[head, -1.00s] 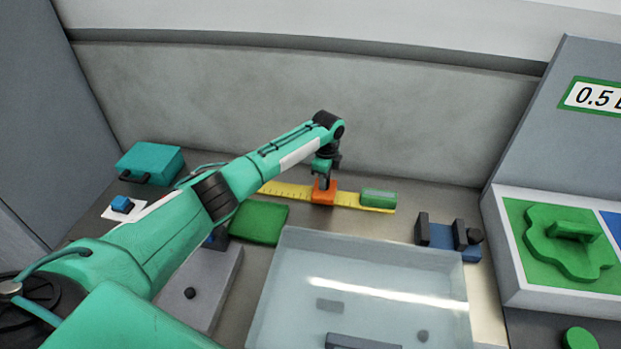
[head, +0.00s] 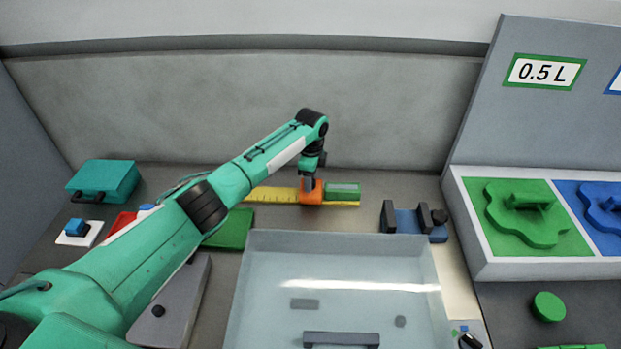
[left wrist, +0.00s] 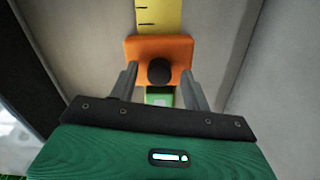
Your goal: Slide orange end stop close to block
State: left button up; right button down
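The orange end stop (head: 311,197) sits on the yellow ruler (head: 272,195), close beside the left end of the green block (head: 343,191). I cannot tell whether they touch. My left gripper (head: 308,184) is down at the end stop from above. In the left wrist view, its two fingers (left wrist: 159,78) stand apart on either side of the black knob on the orange end stop (left wrist: 137,50), with gaps showing. The green block (left wrist: 160,90) shows between the fingers, partly hidden. My right gripper is not in view.
A clear bin (head: 258,238) stands in front of the ruler. A blue fixture with dark posts (head: 405,222) is right of the block. A green mat (head: 237,228) and a teal box (head: 105,180) lie left. Green and blue trays (head: 480,262) are far right.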

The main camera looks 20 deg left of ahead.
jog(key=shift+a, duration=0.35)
pick_arm(q)
jog(key=shift+r, duration=0.5)
notch_tip(320, 180, up, 13)
jog(key=b, duration=0.3)
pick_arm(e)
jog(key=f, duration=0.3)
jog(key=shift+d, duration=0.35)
pick_arm(q)
jog(key=shift+s+f, duration=0.1)
jog(key=shift+f, duration=0.15)
